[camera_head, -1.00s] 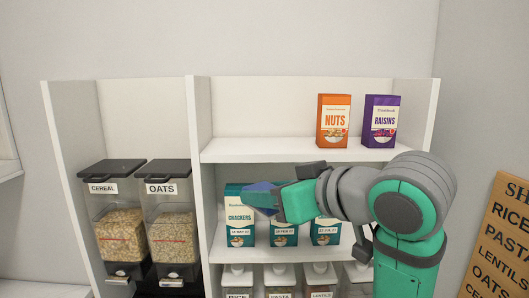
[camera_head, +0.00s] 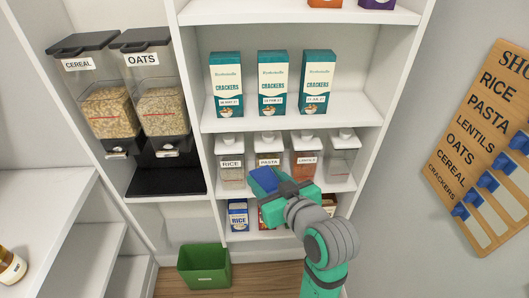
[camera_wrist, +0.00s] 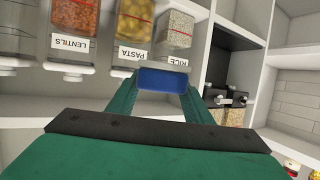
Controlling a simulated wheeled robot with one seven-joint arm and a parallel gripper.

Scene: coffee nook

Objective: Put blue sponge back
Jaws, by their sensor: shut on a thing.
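The blue sponge (camera_head: 263,180) is a small dark-blue block held between the fingers of my gripper (camera_head: 268,188). It also shows in the wrist view (camera_wrist: 163,79), pinched between the two green fingers. My gripper is in front of the shelf of labelled jars, overlapping the lower part of the pasta jar (camera_head: 268,148) in the head view. The sponge appears clear of the shelves, though its exact depth is hard to tell. My arm hides part of the lowest shelf.
Teal cracker boxes (camera_head: 272,84) stand on the shelf above the jars. Lower boxes, one a rice box (camera_head: 238,215), are partly hidden. A green bin (camera_head: 204,268) stands on the floor. Cereal (camera_head: 104,100) and oats (camera_head: 155,95) dispensers stand left above an empty black tray (camera_head: 165,181). A shopping board (camera_head: 488,140) is right.

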